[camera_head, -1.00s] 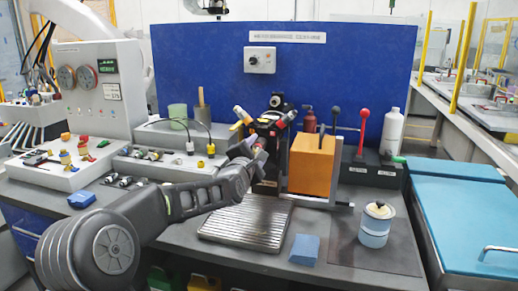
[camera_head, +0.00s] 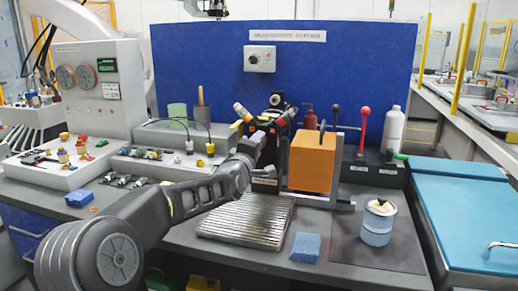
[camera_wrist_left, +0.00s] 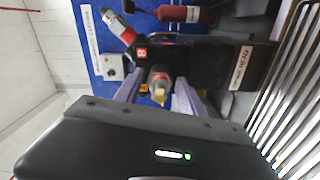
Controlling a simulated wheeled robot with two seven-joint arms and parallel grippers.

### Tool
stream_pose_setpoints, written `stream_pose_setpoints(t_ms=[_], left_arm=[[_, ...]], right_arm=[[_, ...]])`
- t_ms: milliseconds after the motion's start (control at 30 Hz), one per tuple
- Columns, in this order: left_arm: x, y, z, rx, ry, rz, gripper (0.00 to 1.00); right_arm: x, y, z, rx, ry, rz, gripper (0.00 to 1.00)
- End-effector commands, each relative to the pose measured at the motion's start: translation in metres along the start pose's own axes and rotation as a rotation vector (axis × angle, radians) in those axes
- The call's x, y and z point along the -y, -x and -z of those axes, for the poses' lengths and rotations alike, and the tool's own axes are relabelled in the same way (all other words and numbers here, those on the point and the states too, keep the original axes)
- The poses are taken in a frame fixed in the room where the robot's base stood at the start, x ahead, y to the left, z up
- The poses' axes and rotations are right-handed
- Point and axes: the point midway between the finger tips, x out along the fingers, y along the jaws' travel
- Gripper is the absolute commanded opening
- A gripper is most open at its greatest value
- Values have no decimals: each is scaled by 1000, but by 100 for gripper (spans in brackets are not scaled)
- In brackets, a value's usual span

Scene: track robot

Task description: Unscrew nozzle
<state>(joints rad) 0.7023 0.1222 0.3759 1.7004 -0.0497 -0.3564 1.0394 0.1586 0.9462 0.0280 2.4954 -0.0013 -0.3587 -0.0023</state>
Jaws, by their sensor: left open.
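My left gripper (camera_head: 256,141) reaches in from the left to a dark fixture (camera_head: 268,126) at the back of the bench. In the left wrist view, the two pale purple fingers of that gripper (camera_wrist_left: 158,84) are apart. A grey and reddish nozzle-like part with a yellowish tip (camera_wrist_left: 159,92) lies between them. I cannot tell whether the fingers touch it. The dark fixture also shows in the left wrist view (camera_wrist_left: 205,62), with a red and grey cylinder (camera_wrist_left: 118,29) at its upper left. My gripper and wrist partly hide the fixture in the head view. My right gripper is out of view.
An orange block (camera_head: 312,163) stands right of the fixture. A ribbed metal plate (camera_head: 246,221) lies in front. Red and black levers (camera_head: 363,130) rise behind. Small fittings (camera_head: 135,178) lie left.

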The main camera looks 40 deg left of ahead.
Motion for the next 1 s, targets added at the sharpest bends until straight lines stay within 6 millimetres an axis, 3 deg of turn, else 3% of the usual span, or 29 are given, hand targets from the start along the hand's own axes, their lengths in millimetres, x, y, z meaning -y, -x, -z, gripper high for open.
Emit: stream_pose_setpoints(t_ms=[200,667,1000], left_arm=[[-1,0,0,0,-298,-1,46],[-1,0,0,0,-405,-1,46],[-2,0,-1,2,-1028,-2,46]], right_arm=[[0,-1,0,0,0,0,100],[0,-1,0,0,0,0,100],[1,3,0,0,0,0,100]])
